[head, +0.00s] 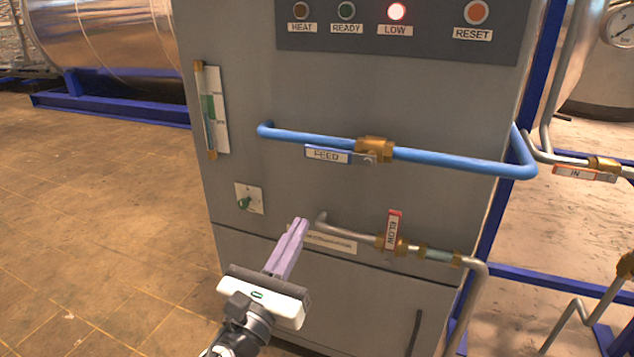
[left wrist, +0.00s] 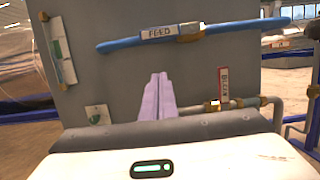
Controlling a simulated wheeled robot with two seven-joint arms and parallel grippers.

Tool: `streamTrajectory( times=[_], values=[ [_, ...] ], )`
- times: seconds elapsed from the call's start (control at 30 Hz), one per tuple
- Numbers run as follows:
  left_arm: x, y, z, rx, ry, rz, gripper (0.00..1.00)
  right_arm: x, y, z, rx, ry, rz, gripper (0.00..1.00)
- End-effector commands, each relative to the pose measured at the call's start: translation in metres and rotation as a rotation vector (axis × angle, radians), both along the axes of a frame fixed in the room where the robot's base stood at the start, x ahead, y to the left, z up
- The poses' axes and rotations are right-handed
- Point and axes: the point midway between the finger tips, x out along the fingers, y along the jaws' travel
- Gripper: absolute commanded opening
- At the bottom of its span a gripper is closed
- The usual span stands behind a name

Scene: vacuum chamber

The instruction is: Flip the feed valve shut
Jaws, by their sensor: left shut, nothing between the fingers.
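The feed valve (head: 375,149) is a brass body on a blue pipe across the grey cabinet front. Its lever (head: 328,154), with a blue-edged FEED label, points left and lies along the pipe, just below it. In the left wrist view the FEED lever (left wrist: 158,33) and the brass valve (left wrist: 191,32) show near the top. My left gripper (head: 300,224) is shut and empty, below and left of the lever and apart from it. Its pale purple fingers also show in the left wrist view (left wrist: 159,78), pointing at the cabinet. My right gripper is not in view.
A small green switch (head: 245,202) and a sight gauge (head: 207,110) are to the left. The LOW lamp (head: 397,12) glows red. Open floor lies left.

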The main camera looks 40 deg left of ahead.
Motion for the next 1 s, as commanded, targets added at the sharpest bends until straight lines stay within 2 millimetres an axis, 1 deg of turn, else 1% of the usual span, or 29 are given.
streamTrajectory(
  times=[0.17,0.27,0.37,0.5,0.73,0.77,0.8,0.9,1.0],
  values=[
    [0.001,0.0,0.0,-0.003,0.0,-0.001,0.0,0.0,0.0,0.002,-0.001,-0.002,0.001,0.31],
    [0.008,0.002,0.004,-0.004,-0.001,-0.002,0.0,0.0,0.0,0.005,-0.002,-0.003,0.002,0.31],
    [0.022,0.005,0.009,-0.004,-0.002,-0.001,0.0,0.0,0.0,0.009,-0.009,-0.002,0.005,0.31],
    [0.049,0.011,0.017,-0.004,-0.003,-0.002,0.0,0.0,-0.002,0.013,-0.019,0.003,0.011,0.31],
    [0.095,0.023,0.027,-0.006,-0.002,-0.001,0.0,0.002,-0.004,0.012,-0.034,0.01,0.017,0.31],
    [0.098,0.024,0.031,-0.005,-0.001,-0.001,0.0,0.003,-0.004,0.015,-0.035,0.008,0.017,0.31],
    [0.096,0.023,0.041,-0.004,-0.001,-0.002,0.0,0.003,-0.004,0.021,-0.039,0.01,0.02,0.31],
    [0.095,0.023,0.053,-0.004,0.0,-0.002,0.0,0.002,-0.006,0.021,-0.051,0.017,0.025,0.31],
    [0.095,0.022,0.061,-0.005,0.0,-0.002,0.0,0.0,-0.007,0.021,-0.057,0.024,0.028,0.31]
  ],
)
